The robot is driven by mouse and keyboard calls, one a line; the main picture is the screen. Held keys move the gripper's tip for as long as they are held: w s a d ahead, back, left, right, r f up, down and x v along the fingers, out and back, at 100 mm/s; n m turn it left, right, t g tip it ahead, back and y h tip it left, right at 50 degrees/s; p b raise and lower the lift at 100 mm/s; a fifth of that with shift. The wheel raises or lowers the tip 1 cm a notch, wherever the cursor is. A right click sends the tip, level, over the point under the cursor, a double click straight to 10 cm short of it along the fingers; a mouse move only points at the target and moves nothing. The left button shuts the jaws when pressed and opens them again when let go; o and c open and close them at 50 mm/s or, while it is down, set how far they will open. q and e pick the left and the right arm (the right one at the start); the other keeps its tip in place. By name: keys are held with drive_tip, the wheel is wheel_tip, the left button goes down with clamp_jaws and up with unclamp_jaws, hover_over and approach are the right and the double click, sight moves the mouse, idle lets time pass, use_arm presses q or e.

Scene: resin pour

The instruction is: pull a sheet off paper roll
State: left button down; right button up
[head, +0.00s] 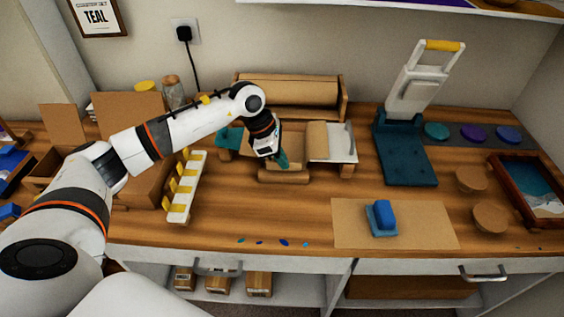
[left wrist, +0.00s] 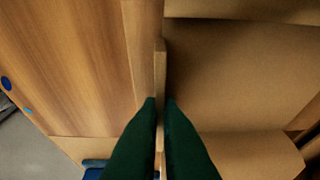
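The brown paper roll (head: 290,92) lies in a wooden holder at the back of the bench. Brown paper also fills the right side of the left wrist view (left wrist: 240,80). My left gripper (head: 282,160) reaches down in front of the roll, over the low wooden front part (head: 283,176). In the left wrist view its dark green fingers (left wrist: 160,104) are close together, with a thin upright tan edge of the sheet (left wrist: 160,65) between them. The fingers appear to press on it from both sides. My right gripper is in neither view.
A white-and-wood stand (head: 335,145) is just right of the gripper, and a white rack with yellow pegs (head: 186,187) is to the left. A teal press (head: 405,150) stands further right. A blue block (head: 382,216) sits on a brown mat (head: 345,225).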

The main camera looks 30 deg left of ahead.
use_arm(q)
drive_tip(key=shift+s+f, duration=0.1)
drive_tip(key=c, duration=2.1)
unclamp_jaws()
drive_tip(key=shift+d, duration=0.1)
drive_tip(key=o, duration=0.5)
drive_tip(key=shift+s, duration=0.1)
drive_tip(key=shift+a+r, duration=0.2)
drive_tip(key=shift+r, duration=0.15)
drive_tip(key=v, duration=1.1)
drive_tip(key=shift+r+b, duration=0.2)
drive_tip(key=shift+b, duration=0.2)
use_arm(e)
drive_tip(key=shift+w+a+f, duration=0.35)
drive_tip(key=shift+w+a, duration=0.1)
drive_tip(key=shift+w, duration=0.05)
